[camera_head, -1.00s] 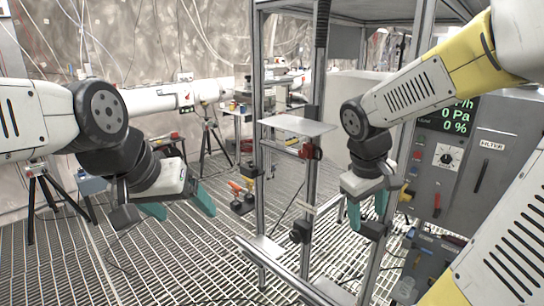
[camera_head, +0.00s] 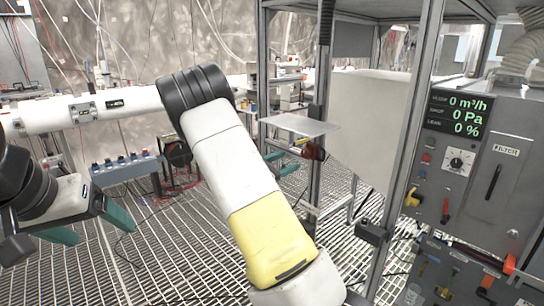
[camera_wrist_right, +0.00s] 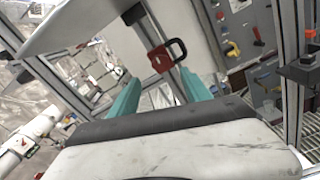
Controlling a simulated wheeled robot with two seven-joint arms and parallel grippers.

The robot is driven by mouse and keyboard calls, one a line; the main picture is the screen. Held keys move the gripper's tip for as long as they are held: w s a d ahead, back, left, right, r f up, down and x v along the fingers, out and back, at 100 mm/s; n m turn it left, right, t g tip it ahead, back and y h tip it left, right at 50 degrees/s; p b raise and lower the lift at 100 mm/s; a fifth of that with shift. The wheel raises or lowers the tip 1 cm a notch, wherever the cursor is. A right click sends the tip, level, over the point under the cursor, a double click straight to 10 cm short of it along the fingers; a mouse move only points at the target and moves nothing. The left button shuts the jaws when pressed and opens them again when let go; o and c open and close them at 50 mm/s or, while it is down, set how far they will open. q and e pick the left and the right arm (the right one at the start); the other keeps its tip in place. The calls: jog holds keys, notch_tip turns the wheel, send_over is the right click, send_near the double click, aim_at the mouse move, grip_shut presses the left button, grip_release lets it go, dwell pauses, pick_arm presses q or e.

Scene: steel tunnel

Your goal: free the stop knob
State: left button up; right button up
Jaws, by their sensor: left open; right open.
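A red padlock-like piece with a dark loop (camera_wrist_right: 166,56) shows ahead of and between my right fingertips in the right wrist view, apart from them. In the head view a red piece (camera_head: 314,150) sits on the frame post, just under the grey plate. I cannot make out a separate stop knob there. My right gripper (camera_head: 285,162) is open and empty, its teal fingers reaching from behind my arm toward the red piece. It also shows in the right wrist view (camera_wrist_right: 160,88). My left gripper (camera_head: 88,224) is open and empty at the far left, far from the post.
The grey plate (camera_head: 298,124) juts out just above the red piece. Metal posts (camera_head: 404,150) stand to its right. A control panel (camera_head: 455,165) with a display, dial and coloured knobs is further right. A blue box with knobs (camera_head: 127,168) stands behind. Grating floor lies below.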

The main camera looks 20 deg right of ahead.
aim_at(304, 155)
jog(key=x, duration=0.7)
jog(key=shift+d, duration=0.25)
jog(key=shift+c, duration=0.3)
grip_shut()
